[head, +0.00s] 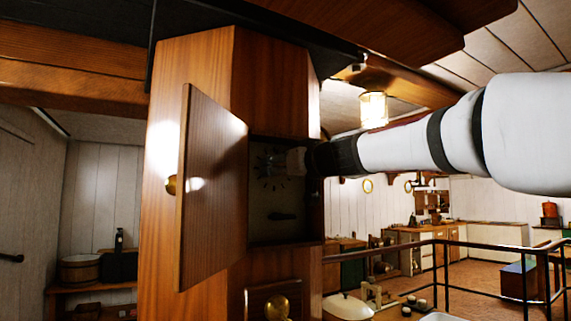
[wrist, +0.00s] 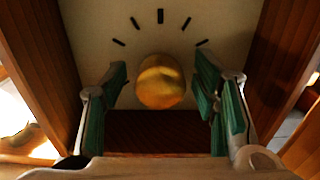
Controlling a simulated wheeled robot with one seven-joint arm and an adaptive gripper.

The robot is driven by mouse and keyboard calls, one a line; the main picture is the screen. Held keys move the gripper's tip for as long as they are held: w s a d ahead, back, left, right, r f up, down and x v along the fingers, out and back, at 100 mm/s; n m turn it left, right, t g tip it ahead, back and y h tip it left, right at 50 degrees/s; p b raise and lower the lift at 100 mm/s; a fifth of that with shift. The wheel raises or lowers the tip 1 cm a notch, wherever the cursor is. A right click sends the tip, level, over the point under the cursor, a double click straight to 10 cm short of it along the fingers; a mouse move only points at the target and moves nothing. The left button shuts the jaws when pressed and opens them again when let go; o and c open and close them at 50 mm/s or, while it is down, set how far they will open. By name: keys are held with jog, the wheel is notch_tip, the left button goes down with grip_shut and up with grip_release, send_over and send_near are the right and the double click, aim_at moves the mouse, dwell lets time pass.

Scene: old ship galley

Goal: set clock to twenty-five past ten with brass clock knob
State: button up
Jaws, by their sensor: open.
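The brass clock knob (wrist: 161,82) is a round gold ball in front of the pale clock face (wrist: 125,30) in the wrist view. Dark tick marks fan out around the top of the knob. My gripper (wrist: 160,92) is open, with one green-padded finger on each side of the knob and a gap on both sides. In the head view my gripper (head: 297,160) reaches into the dim clock case (head: 262,232) from the right. The knob is hidden there, and I cannot read where the clock hands point.
The wooden case door (head: 213,190) stands open on the left, with a brass pull (head: 170,185). Wooden walls (wrist: 42,75) flank the gripper closely on both sides. A lower brass knob (head: 276,308) sits beneath the case. A railing (head: 480,250) runs at the right.

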jog(key=shift+w, duration=0.1)
jog(key=c, duration=1.2)
jog(key=shift+o, duration=0.2)
jog(key=shift+f+m, duration=0.1)
jog(key=shift+m, duration=0.2)
